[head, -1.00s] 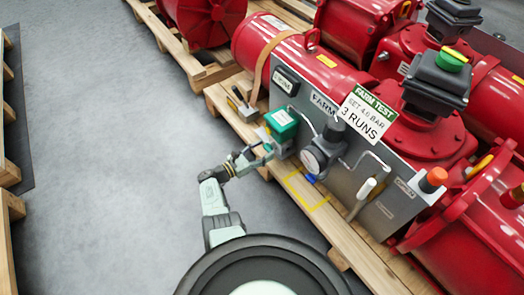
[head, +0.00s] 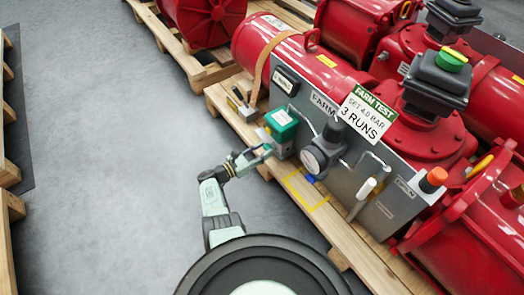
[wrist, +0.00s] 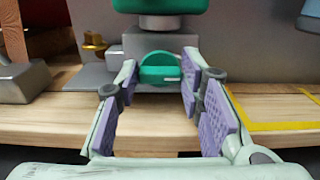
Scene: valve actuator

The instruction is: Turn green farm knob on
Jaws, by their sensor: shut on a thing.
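The green knob (wrist: 160,70) is a round disc with a raised bar lying roughly level across it in the wrist view. It sits on the grey body under a green-topped unit (head: 281,125) on the front of the farm panel. My gripper (wrist: 160,73) has one finger on each side of the knob and is shut on it, at the ends of the bar. In the head view my gripper (head: 262,152) reaches the knob from the left, and the fingers hide most of it.
A wooden pallet (head: 330,230) carries the red actuator and grey panel. A gauge (head: 320,155), a white-handled lever (head: 366,188) and an orange button (head: 433,180) are to the right. A brass fitting (wrist: 94,44) is left of the knob. Clear grey floor (head: 110,150) lies left.

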